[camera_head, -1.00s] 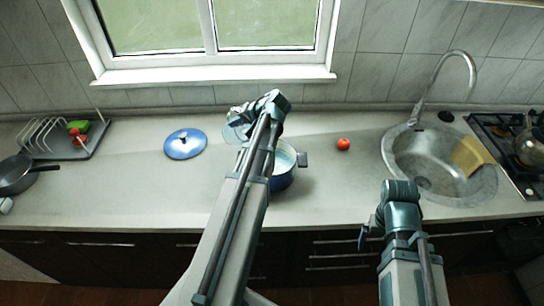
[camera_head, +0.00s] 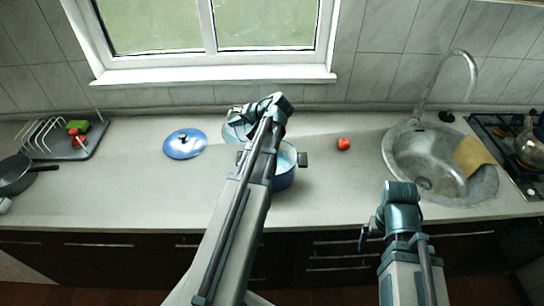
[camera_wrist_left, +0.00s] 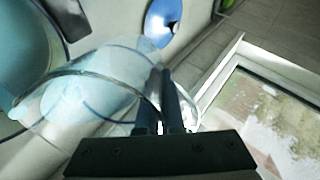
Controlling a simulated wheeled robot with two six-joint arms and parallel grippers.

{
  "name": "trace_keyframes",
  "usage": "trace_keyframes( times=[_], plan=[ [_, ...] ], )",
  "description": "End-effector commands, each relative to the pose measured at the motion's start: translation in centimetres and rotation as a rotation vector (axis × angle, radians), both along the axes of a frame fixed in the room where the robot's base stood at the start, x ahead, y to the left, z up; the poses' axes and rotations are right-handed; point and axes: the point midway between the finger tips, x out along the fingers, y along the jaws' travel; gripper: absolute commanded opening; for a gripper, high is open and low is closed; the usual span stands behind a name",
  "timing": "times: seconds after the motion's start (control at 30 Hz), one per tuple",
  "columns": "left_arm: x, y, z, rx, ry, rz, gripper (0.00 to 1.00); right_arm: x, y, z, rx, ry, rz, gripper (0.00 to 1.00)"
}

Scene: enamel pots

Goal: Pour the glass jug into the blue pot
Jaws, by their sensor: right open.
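The glass jug (camera_head: 233,132) is clear and shows just left of my left gripper (camera_head: 246,111) in the head view. In the left wrist view the jug (camera_wrist_left: 95,78) is tilted, and the fingers of my left gripper (camera_wrist_left: 168,88) are closed together at its side. The blue pot (camera_head: 284,181) stands on the counter, partly hidden behind my left arm, with pale blue-white contents. Its pale interior (camera_wrist_left: 25,45) fills the upper left of the wrist view, beside the jug. My right gripper (camera_head: 368,232) is open and empty in front of the counter's edge.
A blue lid (camera_head: 184,144) lies on the counter (camera_head: 120,190) left of the jug. A red tomato (camera_head: 343,144) is right of the pot. The sink (camera_head: 405,165) and stove (camera_head: 490,130) are further right. A dish rack (camera_head: 42,134) and dark pan (camera_head: 15,174) are left.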

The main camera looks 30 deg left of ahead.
Motion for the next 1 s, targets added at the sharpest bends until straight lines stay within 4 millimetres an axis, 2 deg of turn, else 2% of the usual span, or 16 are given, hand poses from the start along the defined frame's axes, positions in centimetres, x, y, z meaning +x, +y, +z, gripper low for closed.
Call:
trace_keyframes(
  times=[1.0],
  plan=[
    [0.00,-0.19,0.08,0.049,-0.001,-0.001,0.00,0.00,0.01,-0.80,0.000,0.000,0.000,0.97]
  ],
)
